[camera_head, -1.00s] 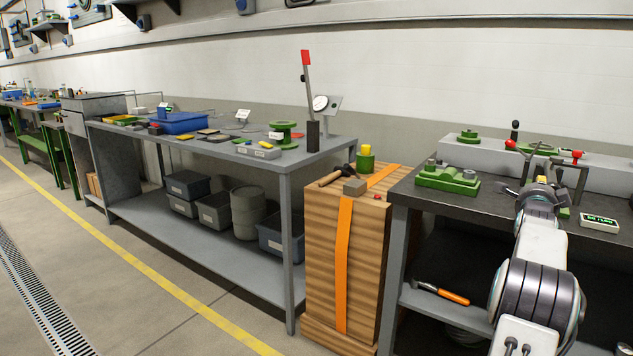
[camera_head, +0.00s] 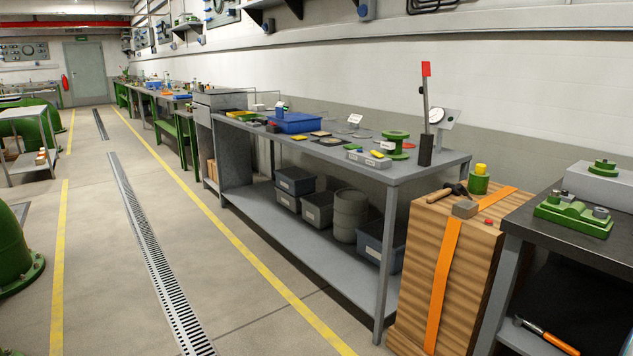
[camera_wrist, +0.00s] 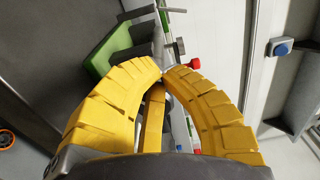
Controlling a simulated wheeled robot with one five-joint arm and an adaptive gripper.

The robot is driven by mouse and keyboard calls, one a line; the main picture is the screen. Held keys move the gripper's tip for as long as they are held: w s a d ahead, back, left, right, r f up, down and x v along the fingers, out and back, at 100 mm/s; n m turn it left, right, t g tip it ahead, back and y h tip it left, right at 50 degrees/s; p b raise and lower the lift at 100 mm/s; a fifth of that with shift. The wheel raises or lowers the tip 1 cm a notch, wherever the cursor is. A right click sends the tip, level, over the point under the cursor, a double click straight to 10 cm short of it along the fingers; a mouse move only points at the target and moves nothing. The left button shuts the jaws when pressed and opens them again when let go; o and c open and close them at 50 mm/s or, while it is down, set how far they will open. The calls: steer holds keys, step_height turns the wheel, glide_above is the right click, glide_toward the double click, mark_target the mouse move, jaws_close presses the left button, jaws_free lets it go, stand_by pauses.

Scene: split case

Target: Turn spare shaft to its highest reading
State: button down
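My gripper (camera_wrist: 163,73) shows in the wrist view with two thick yellow ribbed fingers. Their tips come together and nothing is seen held between them. A narrow yellow piece (camera_wrist: 152,118) shows behind the fingers, and I cannot tell what it is. A green part (camera_wrist: 108,48) with grey pieces lies beyond the left finger. No part in view can be clearly told to be the spare shaft. In the head view, a round white dial (camera_head: 436,116) stands on the long grey bench beside an upright bar with a red end (camera_head: 426,69).
The grey bench (camera_head: 428,164) carries a green spool (camera_head: 396,136) and a blue bin (camera_head: 298,122). A strapped wooden block (camera_head: 415,264) stands between it and the dark bench at right, which bears a green fixture (camera_head: 573,216). The floor at left is open along the drain (camera_head: 148,255).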

steer(key=shift+f+b, duration=0.4)
steer(key=shift+b, duration=0.05)
steer(key=shift+w+f+b, duration=0.2)
steer(key=shift+f+b, duration=0.45)
steer(key=shift+f, duration=0.1)
steer(key=shift+a+f+b, duration=0.1)
steer(key=shift+f+b, duration=0.2)
steer(key=shift+b, duration=0.05)
steer(key=shift+w+a, duration=0.2)
steer(key=shift+w, duration=0.15)
steer(key=shift+a+f+b, duration=0.25)
steer(key=shift+a+b, duration=0.05)
steer(key=shift+b, duration=0.65)
steer(key=b+v, duration=0.1)
steer(key=b, duration=0.1)
steer(key=b+v, duration=0.2)
steer(key=shift+s+r, duration=0.25)
steer(key=shift+s+a+r+b, duration=0.25)
steer(key=shift+s+a+b, duration=0.5)
steer(key=shift+b, duration=0.45)
steer(key=shift+w+a, duration=0.1)
